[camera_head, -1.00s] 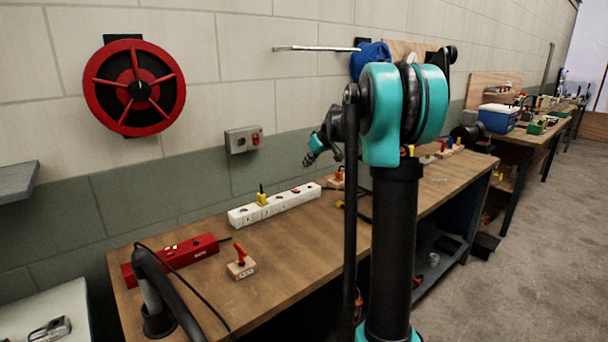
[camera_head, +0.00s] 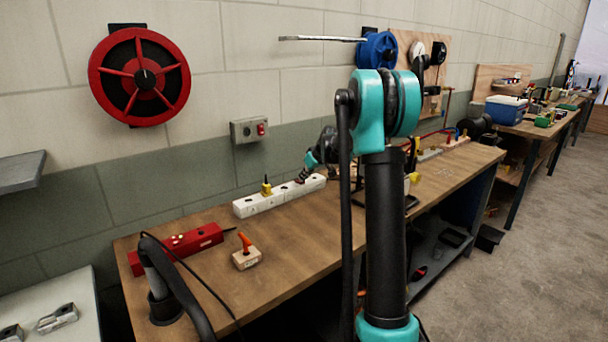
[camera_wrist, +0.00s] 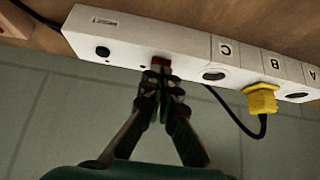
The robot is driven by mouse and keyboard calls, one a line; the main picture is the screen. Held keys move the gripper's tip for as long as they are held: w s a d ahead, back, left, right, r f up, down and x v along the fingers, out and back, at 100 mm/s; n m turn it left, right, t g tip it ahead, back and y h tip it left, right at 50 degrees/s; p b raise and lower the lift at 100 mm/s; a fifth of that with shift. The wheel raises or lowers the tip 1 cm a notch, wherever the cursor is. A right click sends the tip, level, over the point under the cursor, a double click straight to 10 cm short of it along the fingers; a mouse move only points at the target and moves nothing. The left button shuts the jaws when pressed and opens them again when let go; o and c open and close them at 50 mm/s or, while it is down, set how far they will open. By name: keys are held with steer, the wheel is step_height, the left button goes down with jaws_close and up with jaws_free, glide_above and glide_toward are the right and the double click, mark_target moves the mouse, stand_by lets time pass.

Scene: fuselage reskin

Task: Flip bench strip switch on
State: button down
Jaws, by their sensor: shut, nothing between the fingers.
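The white bench power strip (camera_head: 263,203) lies along the back of the wooden bench near the wall. In the wrist view the strip (camera_wrist: 135,38) runs across the top, with sockets marked A, B and C and a yellow plug (camera_wrist: 262,101) in one socket. Its red switch (camera_wrist: 160,62) is on the face beside the socket marked C. My gripper (camera_wrist: 160,75) is shut and empty, its fingertips right at the red switch and partly covering it. I cannot tell whether they touch. In the head view my gripper (camera_head: 304,177) is at the right part of the strip.
A red power strip (camera_head: 178,247) and a small block with an orange-red lever (camera_head: 246,258) lie at the bench's left. A grey wall box with a red button (camera_head: 250,130) is above the strip. Bare bench top lies in front.

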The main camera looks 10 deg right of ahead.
steer(key=shift+s+d+f, duration=0.15)
steer(key=shift+s+f, duration=0.05)
steer(key=shift+f, duration=0.35)
steer(key=shift+r, duration=0.1)
steer(key=shift+r, duration=0.8)
steer(key=shift+r, duration=0.1)
